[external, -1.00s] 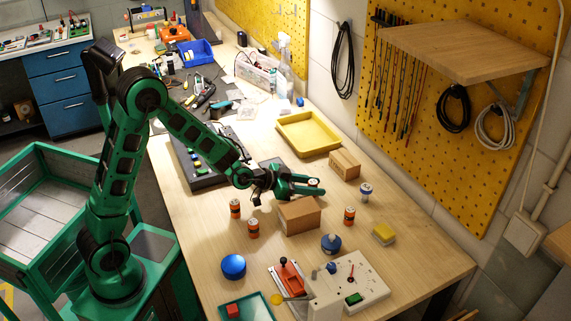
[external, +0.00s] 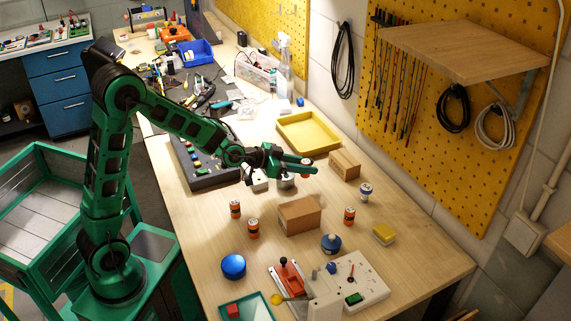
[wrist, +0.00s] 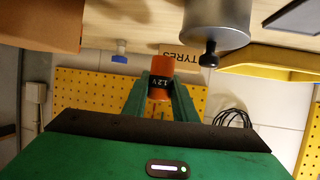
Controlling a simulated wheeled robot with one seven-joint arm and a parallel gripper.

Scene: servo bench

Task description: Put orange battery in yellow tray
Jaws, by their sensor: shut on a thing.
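My gripper (external: 301,166) is shut on an orange battery (wrist: 161,68) with a dark band reading 1.2 V, held between the two green fingers in the wrist view. In the external view the held battery (external: 307,161) shows at the fingertips, above the bench and in front of the yellow tray. The yellow tray (external: 284,139) lies flat behind the gripper and looks empty. Its edge also shows at the upper right of the wrist view (wrist: 270,64). The tray and the held battery are apart.
Other orange batteries stand on the bench at left (external: 235,209), (external: 253,228) and right (external: 349,215), with a blue-white one (external: 365,192). A cardboard box (external: 300,217) stands in front and a smaller box (external: 345,165) right of the tray. A grey cylinder (wrist: 216,22) is close by.

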